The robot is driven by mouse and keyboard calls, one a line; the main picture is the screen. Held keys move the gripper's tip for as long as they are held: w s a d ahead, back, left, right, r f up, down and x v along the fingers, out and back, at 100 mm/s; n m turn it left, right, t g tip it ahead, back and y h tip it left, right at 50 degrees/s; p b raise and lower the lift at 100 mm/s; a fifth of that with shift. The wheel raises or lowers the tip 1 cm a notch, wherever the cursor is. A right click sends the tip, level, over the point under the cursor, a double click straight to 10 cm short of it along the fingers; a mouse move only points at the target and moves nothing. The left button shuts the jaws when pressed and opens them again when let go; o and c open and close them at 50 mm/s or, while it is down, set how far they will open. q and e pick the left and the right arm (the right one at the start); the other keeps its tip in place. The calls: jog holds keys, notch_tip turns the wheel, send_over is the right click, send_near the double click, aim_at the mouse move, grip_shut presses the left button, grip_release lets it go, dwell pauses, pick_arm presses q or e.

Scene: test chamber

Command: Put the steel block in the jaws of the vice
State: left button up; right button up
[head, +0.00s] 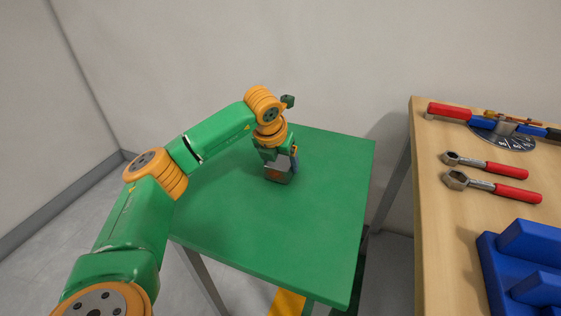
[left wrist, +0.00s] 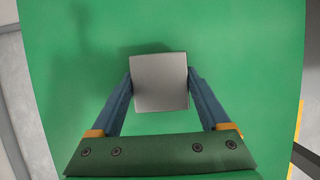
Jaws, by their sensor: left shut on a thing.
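The steel block (head: 278,174) is a small grey block at the green table, towards its back. My left gripper (head: 282,164) points down and is shut on it. In the left wrist view the block's square grey top (left wrist: 160,82) sits between the two blue fingers of the left gripper (left wrist: 160,86), touched on both sides. A shadow lies beside it; I cannot tell if it is clear of the table. A blue, blocky object (head: 530,262) on the wooden bench, cut off at the right edge, may be the vice. My right gripper is out of view.
The green table (head: 300,235) is otherwise bare. A gap separates it from the wooden bench (head: 440,230) on the right. Two red-handled wrenches (head: 490,168) (head: 495,187) lie there, with a round dark disc (head: 508,142) and red and blue handled tools (head: 449,111) behind. A wall stands behind.

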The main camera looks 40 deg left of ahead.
pick_arm(q)
jog(key=shift+f, duration=0.35)
jog(key=o, duration=1.5)
